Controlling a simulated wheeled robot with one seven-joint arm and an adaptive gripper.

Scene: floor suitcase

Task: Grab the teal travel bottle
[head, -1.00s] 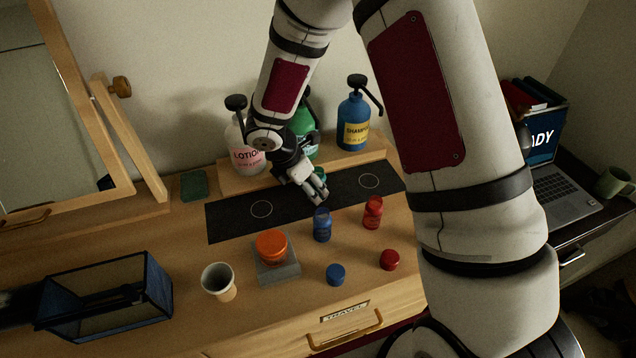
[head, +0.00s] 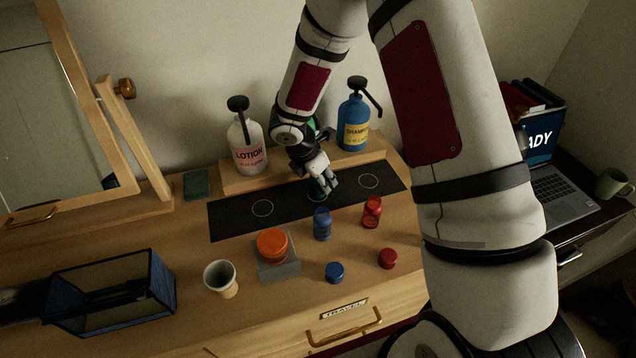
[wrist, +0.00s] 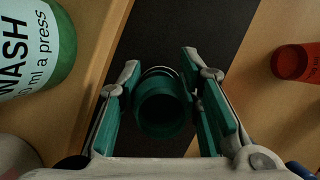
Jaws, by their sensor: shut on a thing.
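The teal travel bottle (wrist: 162,104) is between the two fingers of my gripper (wrist: 160,100) in the wrist view, its open round mouth facing the camera. My gripper is shut on it. In the head view my gripper (head: 323,188) is low over the black mat (head: 235,220), near its middle, and covers most of the teal bottle (head: 316,190). Whether the bottle touches the mat is hidden.
A blue travel bottle (head: 322,224) and a red one (head: 372,212) stand just in front of the mat. Pump bottles of lotion (head: 249,150), green wash (wrist: 35,50) and shampoo (head: 353,125) stand behind. A paper cup (head: 221,280) and orange-lidded jar (head: 272,245) are front left.

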